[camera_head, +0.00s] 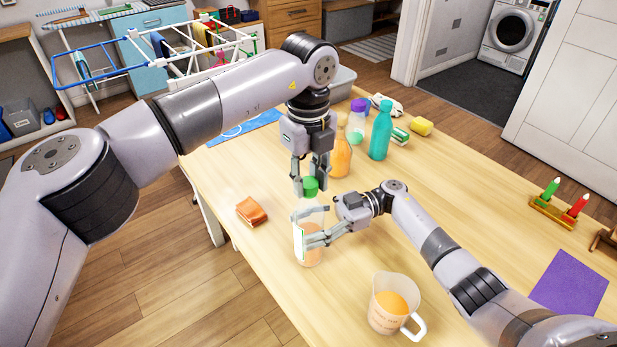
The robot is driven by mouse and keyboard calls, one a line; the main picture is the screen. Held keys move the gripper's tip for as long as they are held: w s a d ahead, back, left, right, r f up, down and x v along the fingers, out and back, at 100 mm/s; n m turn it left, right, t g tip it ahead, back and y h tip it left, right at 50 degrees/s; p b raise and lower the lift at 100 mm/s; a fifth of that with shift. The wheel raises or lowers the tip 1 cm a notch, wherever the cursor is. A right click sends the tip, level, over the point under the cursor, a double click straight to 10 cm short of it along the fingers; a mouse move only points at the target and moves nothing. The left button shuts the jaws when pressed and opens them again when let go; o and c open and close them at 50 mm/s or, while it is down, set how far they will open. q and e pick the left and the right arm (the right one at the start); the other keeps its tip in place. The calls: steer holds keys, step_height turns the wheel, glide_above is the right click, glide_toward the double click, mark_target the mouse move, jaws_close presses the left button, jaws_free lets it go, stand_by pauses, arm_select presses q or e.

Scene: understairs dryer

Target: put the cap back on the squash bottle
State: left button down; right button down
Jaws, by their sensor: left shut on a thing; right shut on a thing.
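The squash bottle (309,218) is a clear bottle with orange liquid low in it, upright near the table's left edge. My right gripper (305,228) is shut around its body from the right, and its fingers hide part of the bottle. My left gripper (311,187) points down above the bottle and is shut on the green cap (311,184).
A measuring jug (379,318) of orange liquid stands in front. An orange-brown block (251,211) lies left. An orange bottle (342,158), a teal bottle (380,132) and a purple-capped bottle (356,122) stand behind. The table's right middle is clear, before a candle holder (553,213).

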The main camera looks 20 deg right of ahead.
arm_select(q)
steer(key=m, duration=0.5)
steer(key=shift+m, duration=0.4)
steer(key=m, duration=0.3)
steer(key=shift+m, duration=0.4)
steer(key=m, duration=0.3)
steer(key=shift+m, duration=0.3)
steer(key=m, duration=0.3)
steer(key=shift+m, duration=0.3)
steer(key=m, duration=0.3)
steer(key=shift+m, duration=0.4)
steer(key=m, duration=0.6)
steer(key=shift+m, duration=0.4)
steer(key=c, duration=1.2)
jaws_free()
steer(key=shift+c, duration=0.2)
